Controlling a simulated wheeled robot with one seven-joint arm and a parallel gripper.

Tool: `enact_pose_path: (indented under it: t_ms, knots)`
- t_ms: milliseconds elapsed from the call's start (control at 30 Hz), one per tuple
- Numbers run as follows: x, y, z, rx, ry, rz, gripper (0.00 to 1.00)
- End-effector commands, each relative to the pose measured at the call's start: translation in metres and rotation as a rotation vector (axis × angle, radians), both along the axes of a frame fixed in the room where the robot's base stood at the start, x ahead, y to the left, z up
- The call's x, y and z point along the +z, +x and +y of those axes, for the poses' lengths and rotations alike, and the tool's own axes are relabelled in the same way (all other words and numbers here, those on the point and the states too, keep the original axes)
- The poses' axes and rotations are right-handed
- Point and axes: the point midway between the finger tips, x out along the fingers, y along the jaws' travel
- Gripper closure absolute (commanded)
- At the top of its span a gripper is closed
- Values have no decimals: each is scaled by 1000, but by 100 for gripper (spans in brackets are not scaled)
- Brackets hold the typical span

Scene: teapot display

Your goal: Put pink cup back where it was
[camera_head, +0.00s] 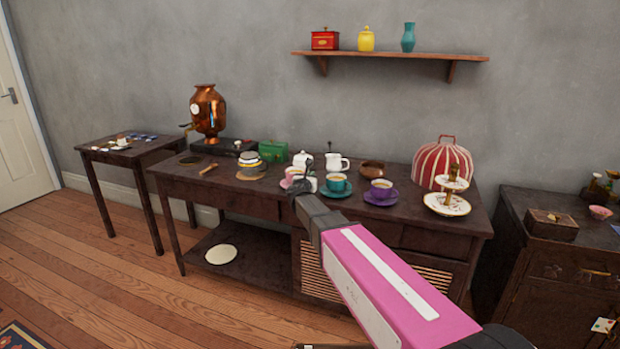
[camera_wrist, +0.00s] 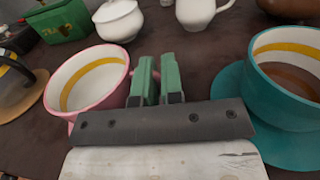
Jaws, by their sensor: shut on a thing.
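The pink cup (camera_wrist: 88,78) is at the left in the wrist view, white inside with a yellow band and apparently empty. In the head view the pink cup (camera_head: 291,173) shows only partly, beside my gripper (camera_head: 306,188) on the long dark table. My gripper (camera_wrist: 157,68) has its green fingers close together at the right side of the cup, shut on it, probably at the handle. The handle itself is hidden. I cannot tell whether the cup rests on something or is lifted slightly.
A teal cup (camera_wrist: 283,70) on a teal saucer (camera_wrist: 228,88) stands close at right. A purple cup (camera_head: 382,187) stands farther right. A white sugar bowl (camera_wrist: 118,20), a white jug (camera_wrist: 202,10) and a green box (camera_wrist: 60,20) stand behind. A striped cosy (camera_head: 437,165) is at the table's right.

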Motion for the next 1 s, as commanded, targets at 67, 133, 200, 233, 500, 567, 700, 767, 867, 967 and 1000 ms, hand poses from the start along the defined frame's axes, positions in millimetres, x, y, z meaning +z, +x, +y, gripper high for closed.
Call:
enact_pose_path:
  t_ms: [67, 133, 200, 233, 500, 567, 700, 767, 867, 967, 1000]
  knots:
    - [1, 0, 0, 0, 1, -1, 100]
    - [1, 0, 0, 0, 0, -1, 100]
    - [0, 0, 0, -1, 0, 0, 100]
    - [-1, 0, 0, -1, 0, 0, 100]
    - [-2, 0, 0, 0, 0, 0, 67]
    - [-2, 0, 0, 0, 0, 0, 67]
    - [1, 0, 0, 0, 0, -1, 67]
    - [1, -6, 1, 0, -1, 0, 67]
    - [1, -20, 4, 0, -1, 0, 67]
    - [1, -39, 9, 1, -1, 0, 67]
    - [1, -48, 11, 2, -1, 0, 67]
